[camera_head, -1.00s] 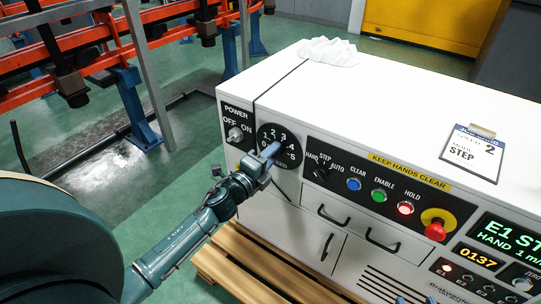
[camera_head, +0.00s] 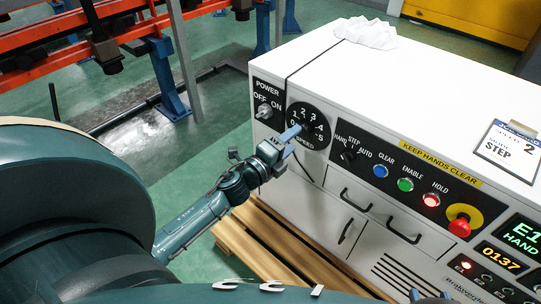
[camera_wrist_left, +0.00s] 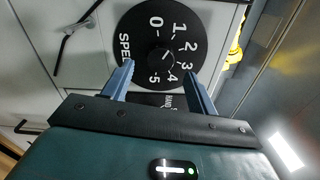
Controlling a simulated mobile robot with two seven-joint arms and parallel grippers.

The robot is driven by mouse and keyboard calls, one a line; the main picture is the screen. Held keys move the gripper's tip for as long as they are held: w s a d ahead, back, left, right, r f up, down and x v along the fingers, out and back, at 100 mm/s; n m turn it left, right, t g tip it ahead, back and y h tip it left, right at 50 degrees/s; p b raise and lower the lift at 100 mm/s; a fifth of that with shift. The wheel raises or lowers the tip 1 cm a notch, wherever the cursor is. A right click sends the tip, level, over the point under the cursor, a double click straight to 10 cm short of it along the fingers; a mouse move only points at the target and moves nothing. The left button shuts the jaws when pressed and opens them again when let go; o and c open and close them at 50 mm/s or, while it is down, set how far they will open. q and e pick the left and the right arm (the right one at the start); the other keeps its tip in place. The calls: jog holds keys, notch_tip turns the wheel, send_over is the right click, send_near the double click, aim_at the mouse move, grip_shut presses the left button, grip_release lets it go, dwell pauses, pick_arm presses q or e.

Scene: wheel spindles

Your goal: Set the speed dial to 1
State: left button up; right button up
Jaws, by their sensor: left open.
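The black speed dial (camera_head: 308,125), marked 0 to 5, is on the white cabinet's front; in the wrist view its face (camera_wrist_left: 143,42) shows around a dark central knob (camera_wrist_left: 160,60). Where the knob's mark points I cannot tell for sure. My left gripper (camera_head: 291,138) is at the dial's lower left in the head view. In the wrist view its blue-grey fingers (camera_wrist_left: 158,82) are spread apart, with nothing between them. The knob appears beyond the fingertips, and I see no grip on it. My right gripper is not in view.
The power switch (camera_head: 264,111) is just left of the dial. The mode switch (camera_head: 347,156) and lit buttons (camera_head: 405,184) are to its right, then a red emergency button (camera_head: 460,226). A wooden pallet (camera_head: 275,245) is below.

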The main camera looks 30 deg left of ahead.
pick_arm(q)
jog(key=s+a, duration=0.1)
jog(key=s, duration=0.8)
jog(key=shift+s+a, duration=0.15)
jog(key=shift+s, duration=0.05)
jog(key=shift+r, duration=0.1)
